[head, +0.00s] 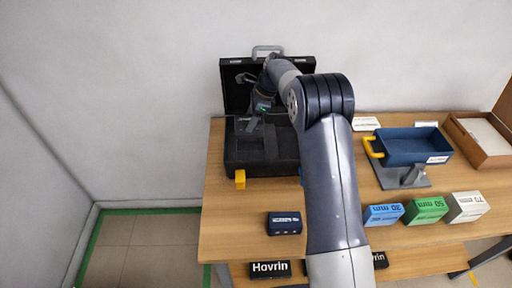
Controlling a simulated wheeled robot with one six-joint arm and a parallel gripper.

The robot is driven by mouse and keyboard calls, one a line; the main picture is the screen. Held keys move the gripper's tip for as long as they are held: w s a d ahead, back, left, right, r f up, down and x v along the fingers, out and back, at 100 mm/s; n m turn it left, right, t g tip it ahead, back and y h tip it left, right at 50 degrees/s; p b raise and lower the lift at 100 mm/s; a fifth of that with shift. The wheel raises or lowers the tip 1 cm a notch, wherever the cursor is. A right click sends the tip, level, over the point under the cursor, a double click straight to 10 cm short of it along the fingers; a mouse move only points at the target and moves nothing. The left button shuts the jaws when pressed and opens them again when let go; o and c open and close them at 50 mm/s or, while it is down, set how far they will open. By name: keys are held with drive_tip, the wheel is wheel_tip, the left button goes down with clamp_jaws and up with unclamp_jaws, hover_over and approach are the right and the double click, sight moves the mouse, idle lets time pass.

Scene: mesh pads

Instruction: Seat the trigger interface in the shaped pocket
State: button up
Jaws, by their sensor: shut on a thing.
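An open black case (232,160) stands at the left of the wooden table, its lid raised against the wall. Its dark foam interior shows, but the shaped pocket cannot be made out. My gripper (256,124) is over the back left part of the case, pointing down. It is shut on a small dark piece, taken to be the trigger interface, mostly hidden by the fingers. Whether that piece touches the foam cannot be told. My arm crosses in front and hides the right side of the case.
A dark blue box (284,223) lies in front of the case. A yellow latch (240,179) juts from the case front. At right are a blue bin (408,151), a brown tray (462,138), and blue (383,215), green (426,210) and white (467,207) boxes.

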drive_tip(key=shift+w+d, duration=0.1)
drive_tip(key=shift+w, duration=0.15)
drive_tip(key=shift+f, duration=0.3)
wheel_tip(320, 180, down, 9)
drive_tip(key=shift+w+f+p, duration=0.1)
drive_tip(key=shift+p, duration=0.85)
drive_tip(key=shift+f, duration=0.1)
drive_tip(key=o, duration=1.3)
drive_tip(key=shift+f, duration=0.1)
drive_tip(key=shift+d+r, duration=0.1)
drive_tip(key=shift+r, duration=0.15)
drive_tip(key=b+v, duration=0.2)
drive_tip(key=v, duration=0.9)
drive_tip(key=shift+d+r, duration=0.1)
drive_tip(key=shift+r, duration=0.3)
